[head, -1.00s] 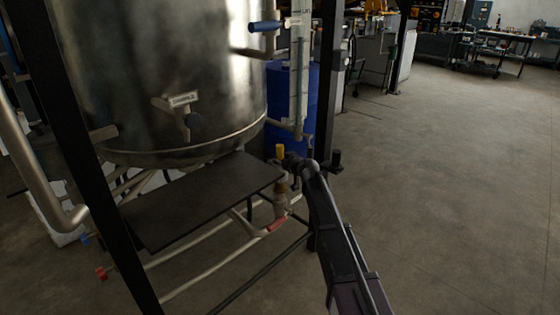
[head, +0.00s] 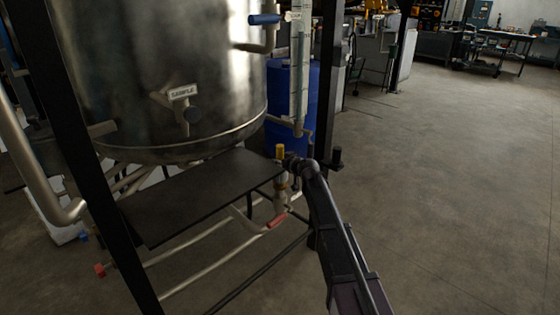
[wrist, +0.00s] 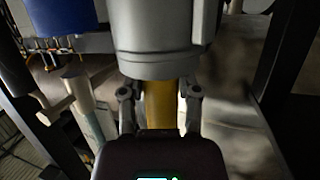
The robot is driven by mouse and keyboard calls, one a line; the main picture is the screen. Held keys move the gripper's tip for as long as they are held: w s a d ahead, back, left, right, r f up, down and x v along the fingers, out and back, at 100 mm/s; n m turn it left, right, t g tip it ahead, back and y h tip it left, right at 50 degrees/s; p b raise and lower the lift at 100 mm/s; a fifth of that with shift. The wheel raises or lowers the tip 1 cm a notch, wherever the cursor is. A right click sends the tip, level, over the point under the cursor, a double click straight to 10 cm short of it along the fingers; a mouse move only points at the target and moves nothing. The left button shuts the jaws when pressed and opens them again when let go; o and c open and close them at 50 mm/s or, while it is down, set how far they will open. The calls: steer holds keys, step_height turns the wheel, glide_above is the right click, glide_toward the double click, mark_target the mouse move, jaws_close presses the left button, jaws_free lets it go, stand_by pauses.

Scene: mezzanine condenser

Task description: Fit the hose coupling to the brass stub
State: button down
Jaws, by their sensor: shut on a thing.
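My gripper (head: 284,160) is shut on the hose coupling's yellow upper part (head: 280,151), which shows between the fingers in the wrist view (wrist: 158,102). The coupling's grey cylindrical body (wrist: 155,45) fills the top middle of the wrist view. In the head view this body hangs upright below the gripper. The brass stub (head: 283,187) is directly below it, above a valve with a red handle (head: 278,221). The coupling's lower end is close to the stub; I cannot tell whether they touch. In the wrist view the grey body hides the stub.
A steel tank (head: 160,70) with a sample valve stands left behind a dark frame post (head: 90,150). A black shelf plate (head: 195,195) lies just left of the coupling. A blue barrel (head: 292,90) and sight tube (head: 299,60) stand behind. Open floor (head: 450,190) lies right.

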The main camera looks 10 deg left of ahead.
steer(key=shift+f+b, duration=0.75)
steer(key=shift+f, duration=0.05)
steer(key=shift+c, duration=1.2)
jaws_free()
steer(key=shift+r, duration=0.2)
